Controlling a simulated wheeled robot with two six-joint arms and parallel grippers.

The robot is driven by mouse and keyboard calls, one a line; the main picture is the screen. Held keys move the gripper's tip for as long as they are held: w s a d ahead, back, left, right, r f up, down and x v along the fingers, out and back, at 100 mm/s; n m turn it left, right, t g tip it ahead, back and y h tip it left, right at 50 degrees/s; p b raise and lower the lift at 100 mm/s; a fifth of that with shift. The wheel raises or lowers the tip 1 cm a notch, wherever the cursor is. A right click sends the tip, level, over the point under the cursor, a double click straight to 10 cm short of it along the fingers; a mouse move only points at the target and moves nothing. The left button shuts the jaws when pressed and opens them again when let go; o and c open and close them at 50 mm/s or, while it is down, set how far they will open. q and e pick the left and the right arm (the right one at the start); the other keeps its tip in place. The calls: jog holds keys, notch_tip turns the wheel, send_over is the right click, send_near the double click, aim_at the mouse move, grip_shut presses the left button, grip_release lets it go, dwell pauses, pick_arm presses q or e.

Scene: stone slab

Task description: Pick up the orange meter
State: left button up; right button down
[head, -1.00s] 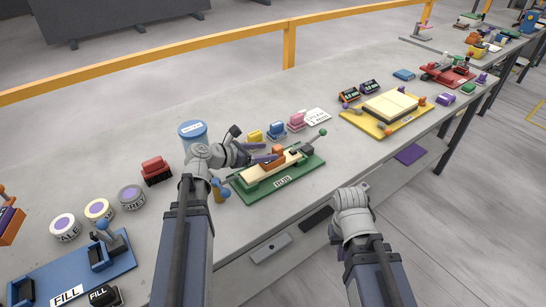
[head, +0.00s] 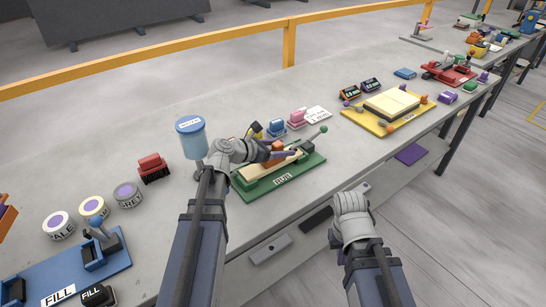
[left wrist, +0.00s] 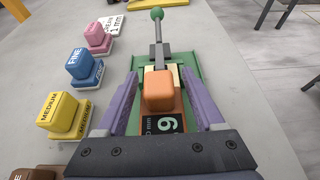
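An orange block (left wrist: 160,92) with a dark plate showing green characters below it lies over the wooden strip of the green RUB stand; I take it as the orange meter. It also shows in the head view (head: 277,145), partly hidden by my left gripper. My left gripper (left wrist: 160,78) has its purple fingers on both sides of the block, with a visible gap on each side, so it is open. In the head view my left gripper (head: 287,150) is over the green stand (head: 310,163). My right gripper (head: 362,187) is at the table's front edge; its fingers are too small to judge.
Yellow (left wrist: 62,112), blue (left wrist: 85,65) and pink (left wrist: 98,35) blocks stand left of the green stand. Two small dark displays (head: 350,92) and a yellow tray (head: 372,122) lie further right.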

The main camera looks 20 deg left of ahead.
pick_arm(q)
grip_shut()
dwell(0.3)
notch_tip(320, 180, up, 10)
jog(key=p, duration=1)
